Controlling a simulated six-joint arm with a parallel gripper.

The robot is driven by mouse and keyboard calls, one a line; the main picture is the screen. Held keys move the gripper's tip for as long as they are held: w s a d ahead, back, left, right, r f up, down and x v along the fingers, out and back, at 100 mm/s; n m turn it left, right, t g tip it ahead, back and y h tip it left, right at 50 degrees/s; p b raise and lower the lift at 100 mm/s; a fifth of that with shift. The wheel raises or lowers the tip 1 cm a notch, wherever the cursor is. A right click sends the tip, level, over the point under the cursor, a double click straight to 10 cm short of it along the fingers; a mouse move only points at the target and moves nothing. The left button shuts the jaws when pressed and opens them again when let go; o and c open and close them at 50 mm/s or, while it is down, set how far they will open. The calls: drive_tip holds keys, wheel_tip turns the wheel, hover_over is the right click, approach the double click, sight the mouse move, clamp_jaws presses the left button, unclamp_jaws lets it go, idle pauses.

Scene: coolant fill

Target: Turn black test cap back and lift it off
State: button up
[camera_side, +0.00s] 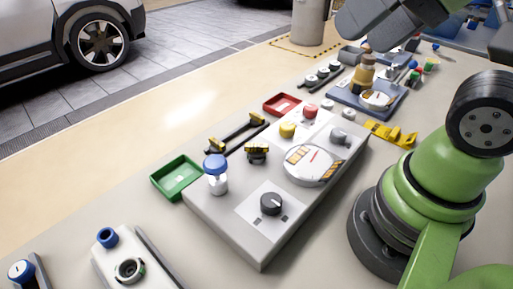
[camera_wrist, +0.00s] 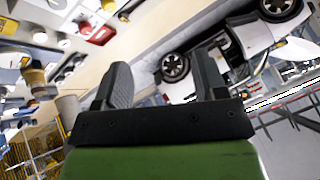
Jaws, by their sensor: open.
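I cannot pick out the black test cap for certain. The side view shows a round black knob (camera_side: 270,203) on a white plate at the near end of the grey panel (camera_side: 262,245), and a dark ring-shaped fitting (camera_side: 129,270) at lower left. My gripper (camera_side: 372,24) is high at the top of the side view, partly cut off by the frame edge, above and apart from a tan stepped fitting (camera_side: 364,72). In the wrist view my gripper (camera_wrist: 163,68) has two dark fingers spread apart, with nothing between them.
The panel carries a blue-topped fitting (camera_side: 216,167), a white gauge (camera_side: 312,164) and red and yellow buttons. A green tray (camera_side: 177,178) and a red tray (camera_side: 282,104) lie beside it. A blue tray (camera_side: 345,97) holds the tan fitting. A car (camera_side: 60,45) stands beyond the table.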

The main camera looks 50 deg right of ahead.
drive_tip(key=o, duration=0.3)
drive_tip(key=shift+o, duration=0.2)
drive_tip(key=shift+w, duration=0.25)
drive_tip(key=m+g+h, duration=0.2)
drive_tip(key=m+g, duration=0.4)
drive_tip(key=g, duration=0.1)
hover_over(257, 144)
wheel_tip(257, 144, down, 16)
drive_tip(key=shift+f, duration=0.2)
wheel_tip(257, 144, down, 10)
drive_tip(key=shift+f, duration=0.1)
